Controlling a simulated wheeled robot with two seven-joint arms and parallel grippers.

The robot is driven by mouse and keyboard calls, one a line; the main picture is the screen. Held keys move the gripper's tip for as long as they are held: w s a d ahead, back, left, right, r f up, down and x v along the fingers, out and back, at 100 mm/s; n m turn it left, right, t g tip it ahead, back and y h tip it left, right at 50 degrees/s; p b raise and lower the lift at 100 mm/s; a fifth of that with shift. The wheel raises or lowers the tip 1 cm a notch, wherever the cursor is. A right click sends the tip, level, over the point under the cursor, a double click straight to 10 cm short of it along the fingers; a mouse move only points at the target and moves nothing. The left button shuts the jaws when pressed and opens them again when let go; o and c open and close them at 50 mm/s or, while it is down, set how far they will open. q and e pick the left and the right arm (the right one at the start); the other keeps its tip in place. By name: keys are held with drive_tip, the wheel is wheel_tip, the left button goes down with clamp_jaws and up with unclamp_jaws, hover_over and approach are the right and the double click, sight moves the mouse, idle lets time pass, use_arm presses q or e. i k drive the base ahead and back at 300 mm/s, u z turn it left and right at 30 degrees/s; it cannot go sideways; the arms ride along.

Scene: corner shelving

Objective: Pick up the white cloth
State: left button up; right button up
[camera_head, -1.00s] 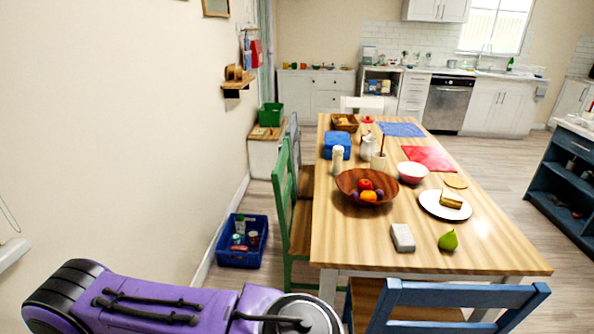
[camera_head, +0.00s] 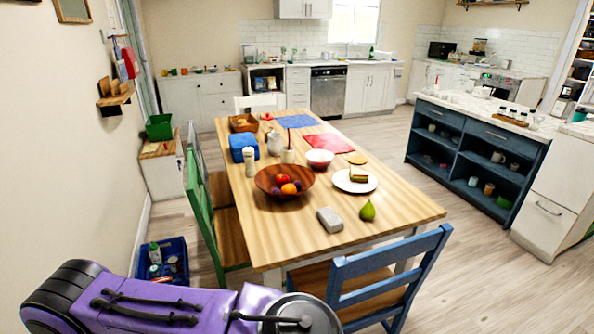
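I cannot make out a plainly recognisable white cloth. A small pale grey-white block-like item (camera_head: 330,220) lies flat on the near end of the wooden table (camera_head: 400,205). I cannot tell whether it is a folded cloth. A green pear (camera_head: 367,210) stands just right of it. Purple links of my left arm show at the lower left. Neither gripper is in view, and no gripper is seen near the table.
A blue chair (camera_head: 385,268) blocks the near end, a green chair (camera_head: 205,215) the left. Floor is clear between table and blue island (camera_head: 470,160).

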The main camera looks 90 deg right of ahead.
sight(333, 224)
drive_tip(key=z, duration=2.35)
